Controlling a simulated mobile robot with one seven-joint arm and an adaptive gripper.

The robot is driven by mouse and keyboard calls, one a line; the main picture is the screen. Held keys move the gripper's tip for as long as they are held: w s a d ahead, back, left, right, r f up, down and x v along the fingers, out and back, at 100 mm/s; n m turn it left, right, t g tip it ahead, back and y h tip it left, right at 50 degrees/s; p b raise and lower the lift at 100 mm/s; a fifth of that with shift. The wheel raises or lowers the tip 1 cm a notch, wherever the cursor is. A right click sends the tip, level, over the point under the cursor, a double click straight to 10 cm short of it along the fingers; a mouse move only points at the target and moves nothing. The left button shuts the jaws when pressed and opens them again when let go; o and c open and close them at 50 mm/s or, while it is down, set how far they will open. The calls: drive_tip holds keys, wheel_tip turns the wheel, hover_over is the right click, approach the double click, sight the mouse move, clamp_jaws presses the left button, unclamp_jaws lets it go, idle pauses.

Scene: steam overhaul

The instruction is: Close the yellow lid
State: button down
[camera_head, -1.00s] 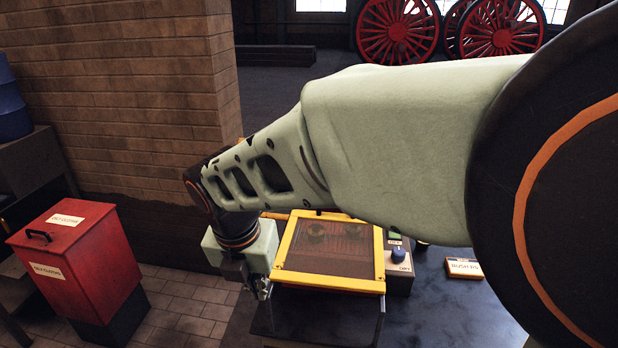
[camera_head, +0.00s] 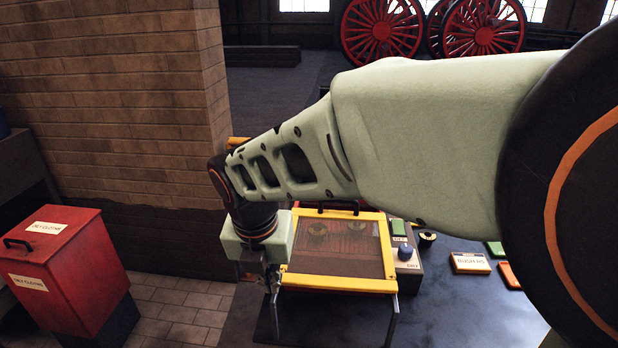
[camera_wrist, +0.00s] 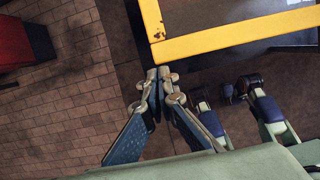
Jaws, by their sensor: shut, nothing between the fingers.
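Round parts show through the panel. My gripper (camera_head: 273,283) points down just outside the lid's front left corner. In the wrist view the frame's corner (camera_wrist: 157,38) is just above my shut, empty fingertips (camera_wrist: 160,75). I cannot tell whether they touch the frame.
A control box with a blue knob (camera_head: 405,252) stands right of the lid. A small orange-and-white labelled box (camera_head: 470,263) lies on the dark bench (camera_head: 450,315) farther right. A red bin (camera_head: 62,265) stands on the tiled floor at left, before a brick wall (camera_head: 130,130).

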drive_tip(key=shift+w+r, duration=0.1)
drive_tip(key=shift+w, duration=0.25)
drive_tip(key=w+p, duration=0.1)
drive_tip(key=w, duration=0.3)
drive_tip(key=w+p, duration=0.1)
drive_tip(key=w, duration=0.2)
drive_tip(key=shift+w+d+p, duration=0.2)
drive_tip(key=shift+w+p, duration=0.15)
drive_tip(key=shift+p, duration=0.05)
drive_tip(key=shift+w, duration=0.45)
drive_tip(key=shift+s, duration=0.1)
